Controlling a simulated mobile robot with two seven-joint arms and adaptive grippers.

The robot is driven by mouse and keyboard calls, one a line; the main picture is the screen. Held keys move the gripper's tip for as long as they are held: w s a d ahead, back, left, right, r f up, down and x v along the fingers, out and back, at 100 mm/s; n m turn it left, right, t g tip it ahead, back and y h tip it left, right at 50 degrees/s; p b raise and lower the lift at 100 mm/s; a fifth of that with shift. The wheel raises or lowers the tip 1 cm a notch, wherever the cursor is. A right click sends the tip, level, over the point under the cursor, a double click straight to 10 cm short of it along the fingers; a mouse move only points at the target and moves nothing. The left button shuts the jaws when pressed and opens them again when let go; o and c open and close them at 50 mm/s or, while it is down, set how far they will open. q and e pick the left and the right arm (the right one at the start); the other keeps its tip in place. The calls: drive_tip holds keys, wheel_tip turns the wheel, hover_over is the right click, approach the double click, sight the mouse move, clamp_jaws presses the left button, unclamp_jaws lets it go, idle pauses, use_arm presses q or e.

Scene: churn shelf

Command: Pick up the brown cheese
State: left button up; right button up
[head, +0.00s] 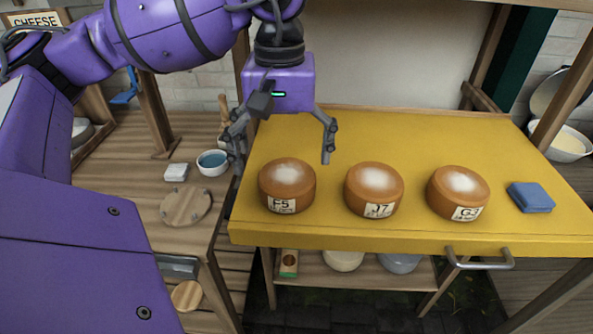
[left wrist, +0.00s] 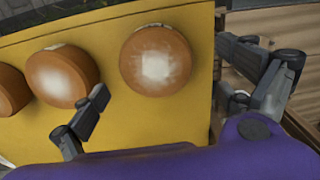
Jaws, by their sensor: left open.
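Three round brown cheeses with pale, whitish tops stand in a row on the yellow tabletop (head: 400,145). My left gripper (head: 283,150) is open and empty, pointing down above and behind the left cheese. In the left wrist view, the left cheese (left wrist: 157,61) lies ahead of the spread fingers (left wrist: 163,94), apart from them. The middle cheese (left wrist: 63,78) is beside one finger. My right gripper is out of view.
A blue folded cloth (head: 530,197) lies right of the cheeses. A wooden side table at left holds a bowl of blue liquid (head: 212,162), a white block (head: 176,172) and a round board (head: 186,205). A metal handle (head: 480,262) sticks out from the yellow table's front.

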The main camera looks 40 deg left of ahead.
sight(288, 174)
use_arm(q)
drive_tip(key=f, duration=0.4)
drive_tip(key=shift+w+d+f+p, duration=0.2)
drive_tip(key=shift+d+f+p, duration=0.1)
drive_tip(key=shift+f, duration=0.4)
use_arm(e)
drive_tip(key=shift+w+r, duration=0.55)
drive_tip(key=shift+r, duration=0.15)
use_arm(q)
drive_tip(key=shift+c, duration=0.3)
drive_tip(key=shift+r, duration=0.1)
drive_tip(key=c, duration=1.6)
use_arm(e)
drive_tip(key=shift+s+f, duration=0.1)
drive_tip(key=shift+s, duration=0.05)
use_arm(q)
drive_tip(key=shift+o, duration=0.2)
